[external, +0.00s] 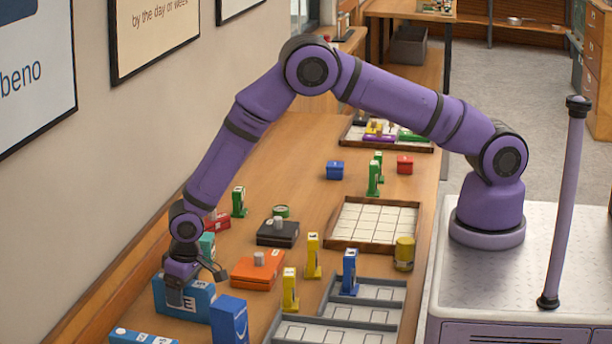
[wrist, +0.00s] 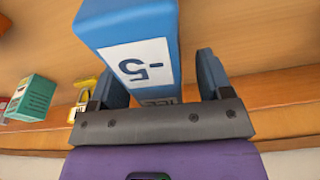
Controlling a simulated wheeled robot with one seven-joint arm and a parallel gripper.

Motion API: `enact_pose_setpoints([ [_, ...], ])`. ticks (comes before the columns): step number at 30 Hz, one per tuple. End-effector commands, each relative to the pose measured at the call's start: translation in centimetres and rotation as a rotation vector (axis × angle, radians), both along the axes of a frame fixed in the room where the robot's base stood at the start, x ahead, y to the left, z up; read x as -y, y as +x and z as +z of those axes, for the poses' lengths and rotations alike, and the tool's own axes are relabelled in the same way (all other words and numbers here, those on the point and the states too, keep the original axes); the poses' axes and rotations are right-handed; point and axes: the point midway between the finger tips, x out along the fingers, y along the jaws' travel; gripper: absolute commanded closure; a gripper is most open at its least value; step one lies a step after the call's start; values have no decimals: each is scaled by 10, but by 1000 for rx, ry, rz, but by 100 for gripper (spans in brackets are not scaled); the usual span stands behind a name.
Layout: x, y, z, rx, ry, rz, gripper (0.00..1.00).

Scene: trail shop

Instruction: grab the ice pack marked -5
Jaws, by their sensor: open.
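The ice pack marked -5 (wrist: 128,35) is a blue block with a white label, upside down in the wrist view. In the external view a blue block with a white label (external: 200,304), partly covered by my gripper, stands at the near left of the table; it appears to be the same pack. My gripper (external: 194,284) is low over it. In the wrist view my gripper (wrist: 160,88) is open, with one dark blue finger on each side of the pack. I cannot tell whether either finger touches it.
Another blue box (external: 229,319) stands close at the right, and a flat blue pack (external: 140,337) lies nearer the camera. An orange case (external: 257,270), yellow blocks (external: 313,256) and a grey compartment tray (external: 335,332) are further right. The wall runs along the left.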

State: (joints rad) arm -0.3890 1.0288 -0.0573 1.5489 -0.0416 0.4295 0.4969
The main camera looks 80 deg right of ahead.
Motion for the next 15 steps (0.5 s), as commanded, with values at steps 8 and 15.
enact_pose_setpoints([
  [8,0,0,0,0,0,0,80],
  [15,0,0,1,1,0,0,95],
])
